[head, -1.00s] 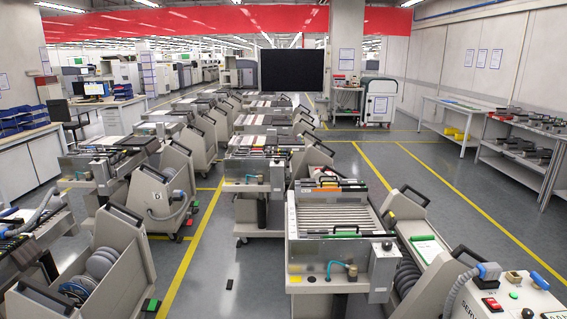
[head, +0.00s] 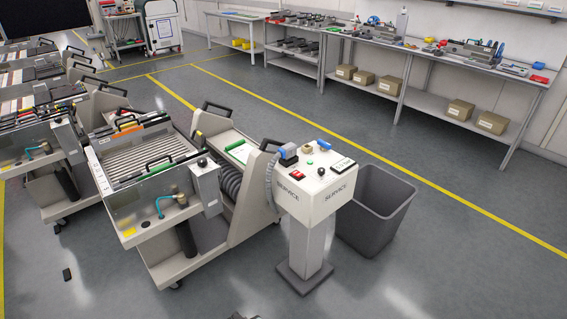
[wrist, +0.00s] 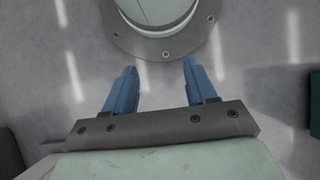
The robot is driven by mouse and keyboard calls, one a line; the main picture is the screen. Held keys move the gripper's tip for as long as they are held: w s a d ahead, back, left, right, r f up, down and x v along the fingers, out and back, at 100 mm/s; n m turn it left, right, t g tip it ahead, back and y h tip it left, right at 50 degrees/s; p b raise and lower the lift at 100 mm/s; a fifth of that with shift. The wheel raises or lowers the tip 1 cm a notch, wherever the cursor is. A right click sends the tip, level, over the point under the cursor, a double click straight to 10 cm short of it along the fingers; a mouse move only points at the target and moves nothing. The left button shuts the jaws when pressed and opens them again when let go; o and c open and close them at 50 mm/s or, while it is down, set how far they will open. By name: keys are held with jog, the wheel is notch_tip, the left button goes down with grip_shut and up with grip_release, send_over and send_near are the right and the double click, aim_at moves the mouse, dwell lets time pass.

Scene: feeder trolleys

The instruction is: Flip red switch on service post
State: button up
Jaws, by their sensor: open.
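The service post (head: 311,205) stands in the middle right of the head view, a white box marked SERVICE on a grey column with a dark foot plate. The red switch (head: 297,175) sits at the left front of its sloping top. A green button, a black knob, a blue handle and a blue-grey plug with a hose are also on the top. My gripper (wrist: 158,90) shows in the wrist view with two blue fingers apart and nothing between them. It points at the floor and my own round base flange. The post and switch are not in the wrist view.
A feeder trolley (head: 165,222) stands close to the left of the post. A grey bin (head: 372,222) stands close to its right. A long bench (head: 440,62) runs along the wall behind. The floor (head: 430,275) in front and to the right is clear.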

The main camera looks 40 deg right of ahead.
jog(key=w+d+r+t, duration=0.1)
jog(key=w+d+r, duration=0.3)
jog(key=w, duration=0.6)
jog(key=w+d+r+t, duration=0.1)
jog(key=w+d+r, duration=0.3)
jog(key=w, duration=0.6)
jog(key=w+d+r+t+y, duration=0.1)
jog(key=w+d+r+t, duration=0.1)
jog(key=w+d+r, duration=0.95)
notch_tip(320, 180, up, 34)
jog(key=t+h, duration=0.1)
jog(key=t, duration=0.1)
send_over(297, 174)
jog(key=w, duration=0.3)
jog(key=f, duration=1.4)
jog(key=shift+s+d, duration=0.2)
jog(key=shift+d, duration=0.1)
jog(key=shift+c, duration=0.2)
